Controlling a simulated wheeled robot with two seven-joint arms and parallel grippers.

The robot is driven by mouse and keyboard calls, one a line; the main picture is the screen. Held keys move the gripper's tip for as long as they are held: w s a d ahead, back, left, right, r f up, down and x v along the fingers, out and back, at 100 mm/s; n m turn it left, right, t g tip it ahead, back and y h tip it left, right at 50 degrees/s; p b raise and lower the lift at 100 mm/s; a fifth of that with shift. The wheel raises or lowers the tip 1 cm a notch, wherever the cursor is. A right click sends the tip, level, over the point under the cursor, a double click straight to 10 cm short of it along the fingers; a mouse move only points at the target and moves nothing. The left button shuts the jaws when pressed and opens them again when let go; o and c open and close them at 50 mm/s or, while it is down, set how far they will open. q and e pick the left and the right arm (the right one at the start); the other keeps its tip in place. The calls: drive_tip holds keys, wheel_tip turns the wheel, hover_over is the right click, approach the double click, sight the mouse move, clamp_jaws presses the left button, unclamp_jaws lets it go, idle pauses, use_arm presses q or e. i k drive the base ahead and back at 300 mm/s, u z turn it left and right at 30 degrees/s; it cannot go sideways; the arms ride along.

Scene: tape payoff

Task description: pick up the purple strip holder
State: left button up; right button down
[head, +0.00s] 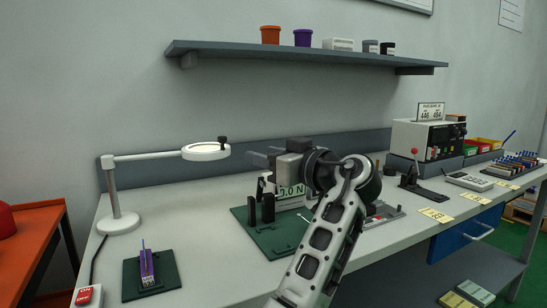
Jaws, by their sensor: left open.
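The purple strip holder (147,269) is a small upright block with thin strips standing out of its top. It rests on a dark green mat (169,282) at the near left of the bench. My left gripper (251,154) is raised over the middle of the bench, fingers pointing left. It is open and empty, well to the right of the holder and apart from it. My left arm hides part of the bench and a display behind it. My right gripper is not in view.
A magnifier lamp (120,222) stands behind the holder, its arm reaching right. A red and white switch box (88,296) is at the left edge. A green fixture (258,237) with black posts stands below my gripper. A shelf (300,53) hangs above. Bare bench lies between mat and fixture.

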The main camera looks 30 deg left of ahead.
sight(148, 276)
drive_tip(key=k, duration=1)
